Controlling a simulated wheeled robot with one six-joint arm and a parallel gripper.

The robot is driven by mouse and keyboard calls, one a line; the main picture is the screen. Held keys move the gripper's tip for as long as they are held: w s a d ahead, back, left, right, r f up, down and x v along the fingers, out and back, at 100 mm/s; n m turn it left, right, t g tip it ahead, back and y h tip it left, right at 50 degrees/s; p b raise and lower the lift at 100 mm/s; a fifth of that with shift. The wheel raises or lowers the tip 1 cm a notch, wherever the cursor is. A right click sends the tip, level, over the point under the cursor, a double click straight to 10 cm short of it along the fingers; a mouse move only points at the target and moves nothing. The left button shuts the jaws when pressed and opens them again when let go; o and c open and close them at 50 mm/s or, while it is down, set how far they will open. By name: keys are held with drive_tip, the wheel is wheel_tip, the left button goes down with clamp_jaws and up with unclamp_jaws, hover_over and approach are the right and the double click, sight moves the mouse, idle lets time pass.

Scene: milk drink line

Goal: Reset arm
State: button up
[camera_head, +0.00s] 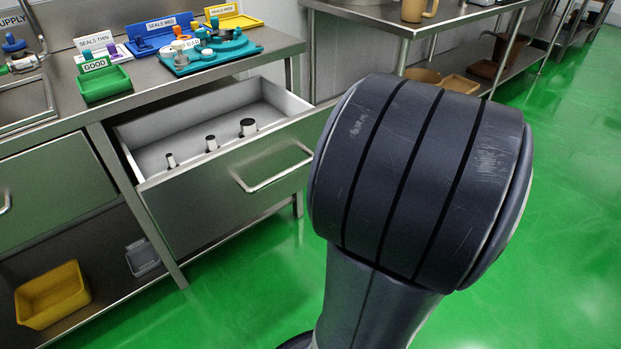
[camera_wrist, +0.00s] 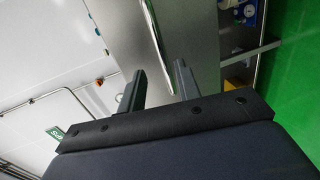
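My gripper (camera_wrist: 159,70) shows in the wrist view with its two dark fingers apart and nothing between them. Behind the fingers are a grey metal surface and a shiny rail or handle. In the head view a large dark joint of my arm fills the right middle, and my gripper is not visible there. The arm joint hides part of the floor and the right end of the open drawer (camera_head: 275,170).
The drawer stands pulled out and holds several small dark-topped cylinders. On the counter are a green GOOD tray (camera_head: 104,84), a teal BAD tray (camera_head: 211,54), and blue and yellow seal trays. A yellow bin (camera_head: 52,295) sits on the lower shelf. Green floor is open at right.

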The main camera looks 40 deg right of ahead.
sight(290, 170)
drive_tip(key=shift+w, duration=0.1)
drive_tip(key=shift+b+x, duration=1.45)
drive_tip(key=shift+x, duration=3.9)
